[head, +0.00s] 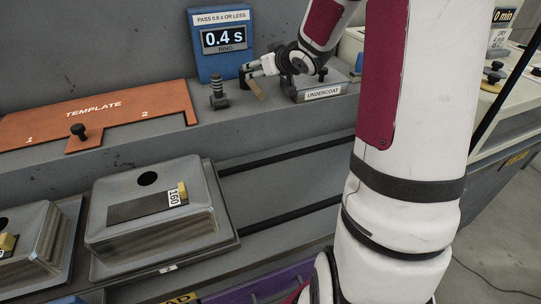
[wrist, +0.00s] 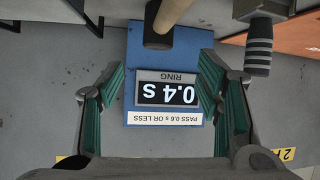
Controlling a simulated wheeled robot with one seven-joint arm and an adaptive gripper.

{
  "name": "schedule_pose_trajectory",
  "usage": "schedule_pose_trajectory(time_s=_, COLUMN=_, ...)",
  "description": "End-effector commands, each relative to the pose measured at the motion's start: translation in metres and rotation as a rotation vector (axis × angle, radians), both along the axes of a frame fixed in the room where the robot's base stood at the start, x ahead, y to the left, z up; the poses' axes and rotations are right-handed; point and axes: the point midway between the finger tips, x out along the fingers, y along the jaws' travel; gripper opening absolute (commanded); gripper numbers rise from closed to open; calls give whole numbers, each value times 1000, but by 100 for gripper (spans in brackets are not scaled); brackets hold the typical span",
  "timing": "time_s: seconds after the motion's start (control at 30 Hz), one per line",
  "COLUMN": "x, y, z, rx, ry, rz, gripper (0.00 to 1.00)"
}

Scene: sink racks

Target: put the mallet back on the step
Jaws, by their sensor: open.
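The mallet has a pale wooden handle (head: 256,89) and a dark head. In the head view it is on the grey step (head: 185,125), in front of the blue timer board, with its handle toward the front edge. In the wrist view the mallet's dark head (wrist: 158,41) and part of its handle show at the top, past the fingertips. My gripper (head: 248,70) is open and empty at the head end of the mallet, and its spread green-padded fingers (wrist: 162,65) show in the wrist view. I cannot tell whether a finger touches the mallet.
The blue timer board (head: 222,46) reads 0.4 s. A ribbed dark post (head: 218,94) stands left of the mallet, and the UNDERCOAT box (head: 320,88) right. An orange template (head: 95,113) lies further left. Metal sink forms (head: 150,215) sit on the lower rack.

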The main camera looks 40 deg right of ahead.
Motion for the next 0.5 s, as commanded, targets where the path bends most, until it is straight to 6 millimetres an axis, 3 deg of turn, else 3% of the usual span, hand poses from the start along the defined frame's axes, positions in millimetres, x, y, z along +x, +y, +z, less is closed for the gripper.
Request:
schedule_pose_trajectory(time_s=0.03, x=-7, y=14, z=16, rx=-34, ry=27, rz=-20, gripper=59)
schedule_pose_trajectory(time_s=0.2, x=-58, y=54, z=46, rx=-102, ry=171, rz=-117, gripper=59)
schedule_pose_trajectory(time_s=0.37, x=-125, y=100, z=59, rx=-98, ry=317, rz=-167, gripper=59)
schedule_pose_trajectory(time_s=0.5, x=-194, y=146, z=57, rx=-53, ry=455, rz=-157, gripper=59)
